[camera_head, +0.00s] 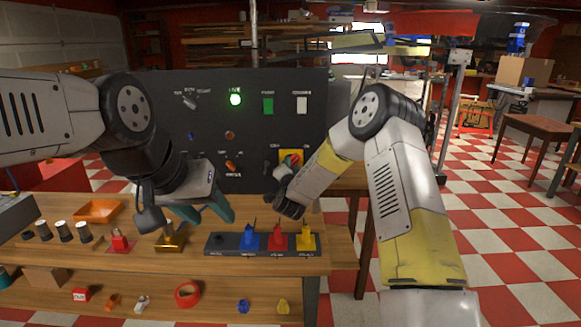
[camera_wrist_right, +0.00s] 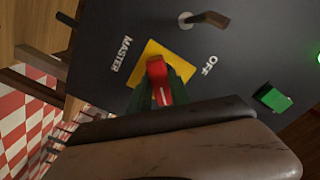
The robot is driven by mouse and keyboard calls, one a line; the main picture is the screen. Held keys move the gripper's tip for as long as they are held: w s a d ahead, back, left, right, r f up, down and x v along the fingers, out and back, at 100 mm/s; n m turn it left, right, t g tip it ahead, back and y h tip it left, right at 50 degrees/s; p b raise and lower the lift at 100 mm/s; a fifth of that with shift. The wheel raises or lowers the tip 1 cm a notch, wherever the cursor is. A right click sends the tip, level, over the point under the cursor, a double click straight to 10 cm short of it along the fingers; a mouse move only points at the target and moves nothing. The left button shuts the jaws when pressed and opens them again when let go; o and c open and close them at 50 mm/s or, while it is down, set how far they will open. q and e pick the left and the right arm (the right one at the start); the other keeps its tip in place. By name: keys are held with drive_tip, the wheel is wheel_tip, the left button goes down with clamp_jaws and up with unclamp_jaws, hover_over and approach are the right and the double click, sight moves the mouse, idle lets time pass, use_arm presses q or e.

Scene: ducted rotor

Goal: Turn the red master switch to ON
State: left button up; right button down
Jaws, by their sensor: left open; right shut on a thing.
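The red master switch (camera_wrist_right: 157,70) sits on a yellow plate (camera_wrist_right: 150,50) on the dark panel, with the words MASTER and OFF beside it in the right wrist view. In the head view the yellow plate (camera_head: 291,153) is at the panel's lower right, partly covered by my right gripper (camera_head: 288,163). My right gripper's green fingers (camera_wrist_right: 160,92) are shut on the red handle, one on each side. I cannot tell the handle's exact setting. My left gripper (camera_head: 203,208) is open and empty above the bench, left of the panel's middle.
On the wooden bench (camera_head: 200,255) stand a dark rack with coloured pieces, an orange tray (camera_head: 98,210) and several cylinders.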

drive_tip(key=c, duration=1.2)
unclamp_jaws()
drive_tip(key=s, duration=0.8)
drive_tip(key=s+d+r+n+g+y, duration=0.2)
drive_tip(key=s+r+n+g, duration=0.1)
drive_tip(key=s+r, duration=0.25)
drive_tip(key=s+d+r+n+g+y, duration=0.2)
drive_tip(key=s+r+n, duration=0.2)
drive_tip(key=r, duration=0.3)
drive_tip(key=s+d+n+g+h, duration=0.1)
drive_tip(key=s+d+g, duration=0.2)
drive_tip(key=s, duration=1.1)
drive_tip(key=s+d+n+g, duration=0.1)
drive_tip(key=s+d+g, duration=0.2)
drive_tip(key=s+d, duration=0.4)
drive_tip(key=s, duration=0.8)
drive_tip(key=shift+s+d+n+g+h, duration=0.15)
drive_tip(key=shift+s+n+g+h, duration=0.05)
drive_tip(key=shift+n+g+h, duration=0.2)
